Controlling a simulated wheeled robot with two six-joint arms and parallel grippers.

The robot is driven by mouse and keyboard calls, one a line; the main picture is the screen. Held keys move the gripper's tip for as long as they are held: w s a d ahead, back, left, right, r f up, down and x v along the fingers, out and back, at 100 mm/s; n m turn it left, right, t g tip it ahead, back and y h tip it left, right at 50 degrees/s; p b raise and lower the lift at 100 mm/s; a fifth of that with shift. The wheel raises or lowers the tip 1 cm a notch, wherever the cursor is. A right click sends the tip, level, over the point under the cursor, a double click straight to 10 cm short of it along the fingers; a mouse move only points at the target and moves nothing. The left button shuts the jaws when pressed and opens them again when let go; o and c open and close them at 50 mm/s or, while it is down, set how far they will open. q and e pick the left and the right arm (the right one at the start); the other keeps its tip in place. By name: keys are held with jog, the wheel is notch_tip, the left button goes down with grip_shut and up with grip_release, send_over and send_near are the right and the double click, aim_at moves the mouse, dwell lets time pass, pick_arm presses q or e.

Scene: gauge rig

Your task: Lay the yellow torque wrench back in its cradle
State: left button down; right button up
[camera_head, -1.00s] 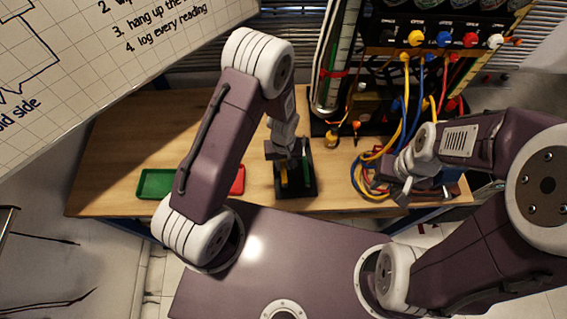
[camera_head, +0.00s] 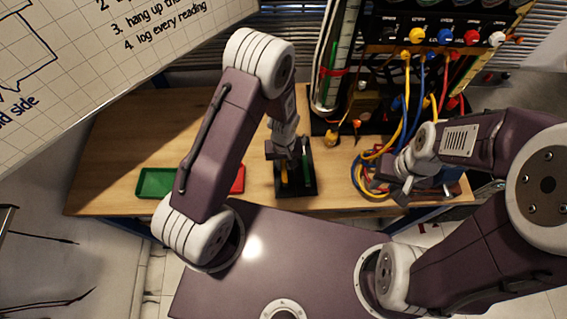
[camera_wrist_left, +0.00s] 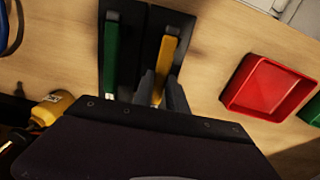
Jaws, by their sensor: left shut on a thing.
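The yellow torque wrench (camera_wrist_left: 165,57) lies lengthwise along the right half of the black cradle (camera_wrist_left: 133,58) in the left wrist view. I cannot tell whether it rests on the cradle or sits just above it. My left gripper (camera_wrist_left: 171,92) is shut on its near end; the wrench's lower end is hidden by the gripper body. In the head view, the left gripper (camera_head: 284,160) is over the cradle (camera_head: 309,192), with a little of the yellow wrench (camera_head: 284,174) showing. A green tool (camera_wrist_left: 111,55) lies in the cradle's left half. My right gripper (camera_head: 395,188) is by the cables, jaw opening unclear.
A red tray (camera_wrist_left: 267,87) and a green tray (camera_head: 156,183) are left of the cradle in the head view. Coiled cables (camera_head: 366,182) and the gauge rig (camera_head: 437,38) are to the right. The wooden table (camera_head: 130,135) is clear at back left.

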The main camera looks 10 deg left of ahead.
pick_arm(q)
jog(key=shift+f, duration=0.35)
jog(key=c, duration=1.3)
grip_release()
jog(key=shift+o, duration=0.2)
notch_tip(320, 180, up, 9)
jog(key=shift+b, duration=0.45)
